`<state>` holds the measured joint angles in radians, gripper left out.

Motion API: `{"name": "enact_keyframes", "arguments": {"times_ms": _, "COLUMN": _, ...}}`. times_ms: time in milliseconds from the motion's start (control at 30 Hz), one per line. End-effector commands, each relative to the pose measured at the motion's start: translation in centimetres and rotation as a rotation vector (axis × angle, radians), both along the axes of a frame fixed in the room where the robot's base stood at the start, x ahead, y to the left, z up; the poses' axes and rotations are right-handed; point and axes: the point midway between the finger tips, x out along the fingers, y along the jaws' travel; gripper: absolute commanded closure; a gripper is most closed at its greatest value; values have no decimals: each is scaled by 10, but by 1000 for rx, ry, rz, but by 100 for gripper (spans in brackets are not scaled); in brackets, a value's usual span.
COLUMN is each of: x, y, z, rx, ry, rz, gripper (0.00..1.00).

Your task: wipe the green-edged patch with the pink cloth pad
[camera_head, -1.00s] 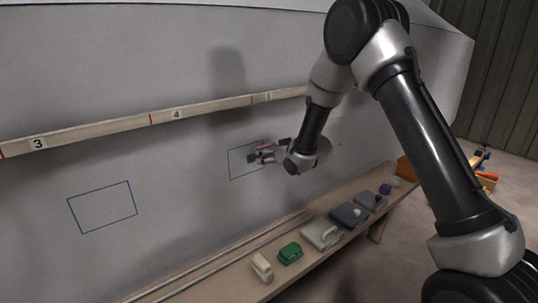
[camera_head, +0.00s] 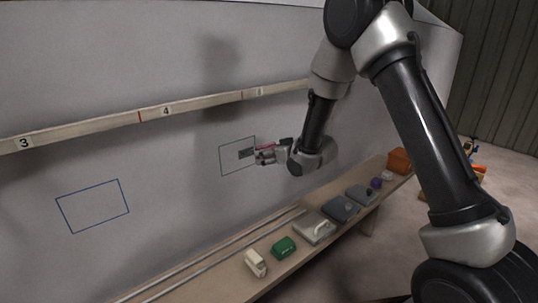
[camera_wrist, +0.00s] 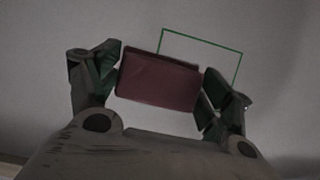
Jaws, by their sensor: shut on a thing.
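The pink cloth pad (camera_wrist: 158,82) is gripped between the two fingers of my gripper (camera_wrist: 160,88) in the wrist view, its broad face toward the camera. In the head view my gripper (camera_head: 266,153) is at the hull wall, at the right side of the green-edged patch (camera_head: 226,160). I cannot tell whether the pad touches the wall.
A blue-edged patch (camera_head: 93,206) is on the wall to the left. A numbered wooden batten (camera_head: 190,103) runs above both patches. A bench (camera_head: 222,284) below holds a cream block (camera_head: 256,263), a green block (camera_head: 283,248), several grey tools and an orange bin (camera_head: 400,161).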

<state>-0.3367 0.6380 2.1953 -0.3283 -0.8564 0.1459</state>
Motion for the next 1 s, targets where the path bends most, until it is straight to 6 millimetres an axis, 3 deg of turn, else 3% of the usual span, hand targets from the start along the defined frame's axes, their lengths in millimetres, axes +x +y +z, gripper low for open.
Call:
{"name": "enact_keyframes", "arguments": {"times_ms": 467, "x": -38, "y": -26, "z": 1, "rx": -1, "ry": 2, "rz": 0, "gripper": 41}}
{"name": "enact_keyframes", "arguments": {"times_ms": 867, "x": -43, "y": -29, "z": 2, "rx": 0, "ry": 0, "rz": 0, "gripper": 41}}
{"name": "enact_keyframes", "arguments": {"times_ms": 1000, "x": -54, "y": -37, "z": 2, "rx": 0, "ry": 2, "rz": 0, "gripper": 41}}
